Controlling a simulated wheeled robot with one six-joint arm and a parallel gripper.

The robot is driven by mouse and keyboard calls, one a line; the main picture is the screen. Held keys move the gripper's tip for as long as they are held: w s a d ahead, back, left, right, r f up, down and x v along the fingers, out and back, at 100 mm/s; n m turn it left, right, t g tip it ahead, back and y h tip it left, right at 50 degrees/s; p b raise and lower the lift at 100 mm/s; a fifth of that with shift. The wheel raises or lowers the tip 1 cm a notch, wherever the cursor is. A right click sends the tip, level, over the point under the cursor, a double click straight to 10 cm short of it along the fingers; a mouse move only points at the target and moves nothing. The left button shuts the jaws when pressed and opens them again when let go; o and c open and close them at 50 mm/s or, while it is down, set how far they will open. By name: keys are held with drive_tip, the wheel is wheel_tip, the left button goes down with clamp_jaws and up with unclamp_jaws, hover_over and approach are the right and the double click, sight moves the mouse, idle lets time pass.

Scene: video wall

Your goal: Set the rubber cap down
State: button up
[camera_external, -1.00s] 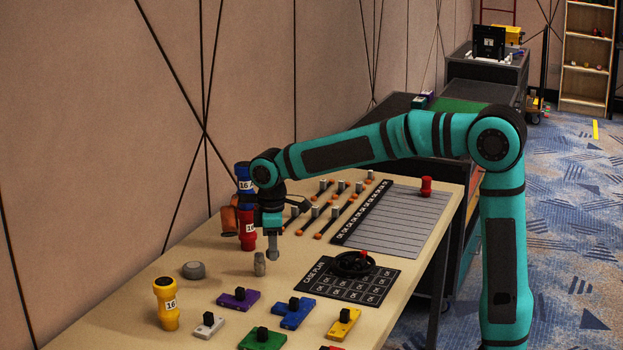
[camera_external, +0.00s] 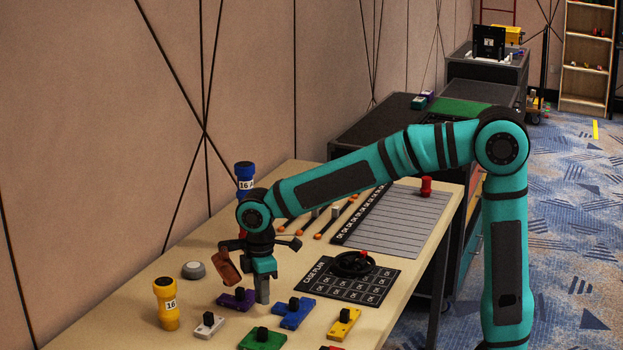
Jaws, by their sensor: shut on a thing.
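My gripper (camera_external: 263,291) points down at the near-middle of the table, just behind the purple and blue blocks. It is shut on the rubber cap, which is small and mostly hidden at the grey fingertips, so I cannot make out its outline. I cannot tell whether the cap touches the tabletop. The table (camera_external: 150,277) is pale wood.
Purple (camera_external: 238,300), blue (camera_external: 294,313), white, green and yellow blocks with black knobs lie close by. A yellow cylinder (camera_external: 167,305) and a grey round piece (camera_external: 193,270) stand left. The case plan board (camera_external: 323,283) carries a black wheel (camera_external: 353,264).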

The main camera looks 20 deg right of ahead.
sight(263, 317)
drive_tip(key=shift+f, duration=2.3)
drive_tip(key=shift+f, duration=0.1)
drive_tip(key=o, duration=0.9)
drive_tip(key=shift+o, duration=0.2)
wheel_tip(263, 317, up, 12)
drive_tip(key=shift+w+r, duration=0.1)
drive_tip(key=shift+r, duration=0.05)
